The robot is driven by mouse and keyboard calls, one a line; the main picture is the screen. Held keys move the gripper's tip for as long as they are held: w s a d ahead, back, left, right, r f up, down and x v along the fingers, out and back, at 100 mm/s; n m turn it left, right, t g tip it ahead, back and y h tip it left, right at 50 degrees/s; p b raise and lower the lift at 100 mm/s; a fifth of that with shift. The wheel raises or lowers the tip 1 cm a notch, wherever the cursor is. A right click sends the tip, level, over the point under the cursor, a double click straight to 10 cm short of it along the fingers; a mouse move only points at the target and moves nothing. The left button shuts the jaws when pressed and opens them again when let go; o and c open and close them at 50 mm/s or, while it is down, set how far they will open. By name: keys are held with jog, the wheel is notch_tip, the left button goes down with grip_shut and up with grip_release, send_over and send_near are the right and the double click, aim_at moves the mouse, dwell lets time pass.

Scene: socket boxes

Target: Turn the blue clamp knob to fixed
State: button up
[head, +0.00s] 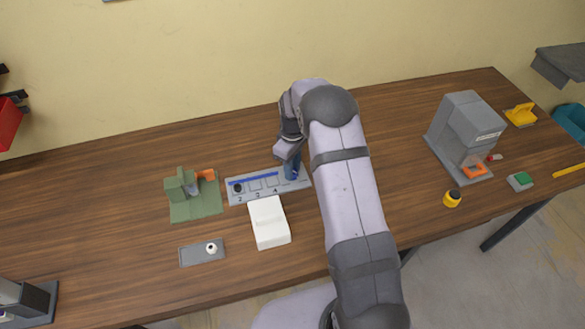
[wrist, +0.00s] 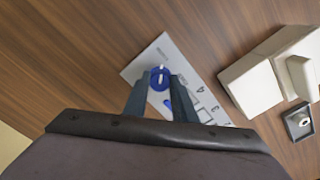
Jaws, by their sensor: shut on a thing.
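The blue clamp knob (wrist: 160,78) is round with a white line across its top. It sits at the end of a light grey panel (wrist: 140,68); in the head view the panel (head: 237,199) lies left of my arm. My gripper (wrist: 158,84) points down at the knob and is shut on it, one dark finger on each side. In the head view my gripper (head: 291,165) is over the panel's right end, and the knob is largely hidden there. A blue strip (head: 254,182) and numbered square sockets run along the panel. The small lettering near the knob is unreadable.
A white box (head: 269,222) stands just in front of the panel. A green fixture (head: 194,200) is to its left, and a grey plate (head: 190,255) with a white knob is nearer the front. A grey machine (head: 467,125) stands at the right. The table behind the panel is clear.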

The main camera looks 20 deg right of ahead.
jog(key=m+b, duration=0.1)
jog(key=m, duration=0.3)
jog(key=shift+m, duration=0.3)
jog(key=m+b, duration=0.1)
jog(key=m, duration=0.8)
jog(key=shift+b, duration=0.4)
jog(key=shift+a+m, duration=0.1)
jog(key=shift+m, duration=1.7)
jog(key=o, duration=1)
jog(key=shift+o, duration=0.2)
